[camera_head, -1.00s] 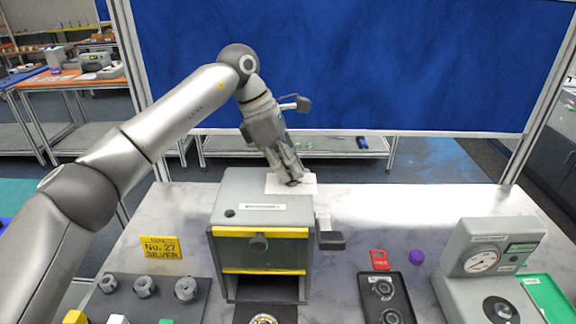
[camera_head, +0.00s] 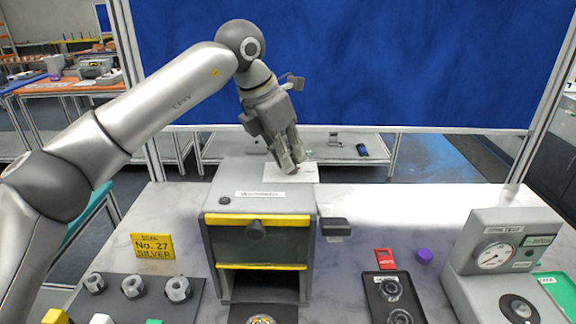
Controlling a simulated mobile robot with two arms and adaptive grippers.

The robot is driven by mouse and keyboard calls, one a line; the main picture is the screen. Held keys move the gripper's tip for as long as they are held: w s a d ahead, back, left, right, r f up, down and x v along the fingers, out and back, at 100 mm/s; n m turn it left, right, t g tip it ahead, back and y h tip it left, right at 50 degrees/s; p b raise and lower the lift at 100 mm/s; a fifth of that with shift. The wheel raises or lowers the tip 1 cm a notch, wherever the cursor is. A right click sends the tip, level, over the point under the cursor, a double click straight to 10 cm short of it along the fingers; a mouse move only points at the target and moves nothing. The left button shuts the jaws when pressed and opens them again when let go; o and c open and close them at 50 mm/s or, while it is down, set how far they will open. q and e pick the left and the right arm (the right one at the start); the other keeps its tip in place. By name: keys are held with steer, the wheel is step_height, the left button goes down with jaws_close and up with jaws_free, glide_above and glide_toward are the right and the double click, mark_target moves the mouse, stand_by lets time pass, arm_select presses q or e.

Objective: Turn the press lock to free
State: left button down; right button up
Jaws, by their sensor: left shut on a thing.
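The grey press box (camera_head: 225,190) with yellow edge bars stands on the marble table, left of centre. A dark round knob (camera_head: 256,230) is on its front. A dark lever handle (camera_head: 335,226) sticks out on its right side. I cannot tell which part is the lock. My left gripper (camera_head: 290,168) points down at the press's rear top edge, over a white card (camera_head: 304,172). It is apart from the knob and the lever. Its fingers are close together on something too small to make out. My right gripper is not in view.
A yellow sign (camera_head: 153,247) and a dark tray with several nuts (camera_head: 133,287) are at left. A black tray (camera_head: 372,302), a red tag (camera_head: 384,260), a purple cap (camera_head: 424,256) and a grey gauge unit (camera_head: 500,225) are at right. The back right tabletop is clear.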

arm_select(q)
steer(key=n+y+b, duration=0.1)
steer(key=n+b, duration=0.1)
steer(key=n+t+b, duration=0.1)
steer(key=n+b, duration=0.1)
steer(key=n, duration=0.1)
steer(key=shift+s+d+f+n+y, duration=0.1)
steer(key=shift+d+n+y, duration=0.05)
steer(key=shift+n+y, duration=0.2)
steer(key=shift+n+t+y+b, duration=0.3)
steer(key=shift+n+y+b, duration=0.25)
steer(key=shift+n, duration=0.7)
steer(key=shift+d+n+y+b, duration=0.15)
steer(key=shift+n+y+b, duration=0.35)
steer(key=shift+n, duration=0.9)
steer(key=shift+r, duration=0.2)
steer(key=c, duration=1.5)
jaws_free()
steer(key=v, duration=1.2)
steer(key=shift+s, duration=0.1)
